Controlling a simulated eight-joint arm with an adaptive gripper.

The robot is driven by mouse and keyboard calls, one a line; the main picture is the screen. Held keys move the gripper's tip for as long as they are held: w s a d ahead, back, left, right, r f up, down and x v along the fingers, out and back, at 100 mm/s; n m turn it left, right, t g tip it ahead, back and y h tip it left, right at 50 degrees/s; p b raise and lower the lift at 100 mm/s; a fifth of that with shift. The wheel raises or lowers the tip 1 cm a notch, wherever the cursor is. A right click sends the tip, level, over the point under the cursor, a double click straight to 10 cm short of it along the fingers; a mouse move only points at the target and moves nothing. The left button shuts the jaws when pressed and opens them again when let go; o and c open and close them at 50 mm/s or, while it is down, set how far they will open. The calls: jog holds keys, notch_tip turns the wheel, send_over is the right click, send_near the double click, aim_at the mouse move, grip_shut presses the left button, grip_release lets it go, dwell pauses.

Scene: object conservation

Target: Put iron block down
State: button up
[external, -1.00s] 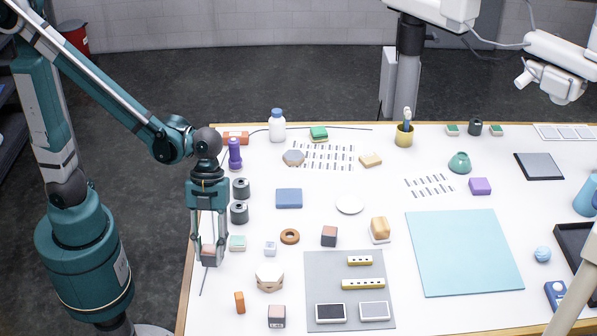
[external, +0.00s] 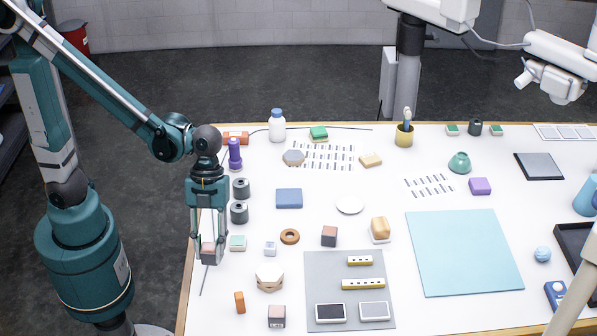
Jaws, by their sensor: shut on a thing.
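My gripper (external: 209,249) points straight down over the left edge area of the white table. It is shut on a small grey block with a pinkish top, the iron block (external: 209,254), held between its two fingers. The fingers cover the block's sides. I cannot tell whether its underside touches the table. Two similar small blocks stand on the table: a brownish one (external: 329,236) near the middle and a greyish-pink one (external: 277,316) at the front.
A pale green block (external: 238,243) sits close to the right of my gripper. Dark cylinders (external: 239,212) stand behind it. A wooden hexagonal piece (external: 269,278) and an orange block (external: 239,302) lie in front. A thin dark rod (external: 203,283) lies near the table's left edge.

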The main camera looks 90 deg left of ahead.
jog(key=shift+w, duration=0.1)
jog(key=w+a+r+n+p, duration=0.15)
jog(key=w+a, duration=0.35)
jog(key=w, duration=0.7)
jog(key=w+a+n+t+p, duration=0.2)
jog(key=w+a+n+p, duration=0.1)
jog(key=w+a, duration=2.3)
jog(key=shift+w+a+n, duration=0.4)
jog(key=shift+a+n, duration=0.15)
send_near(344, 210)
jog(key=shift+w+d+r, duration=0.1)
jog(key=shift+w+d, duration=0.15)
jog(key=shift+d, duration=0.5)
jog(key=shift+f+p, duration=0.3)
jog(key=shift+f, duration=1.6)
jog(key=shift+f, duration=0.1)
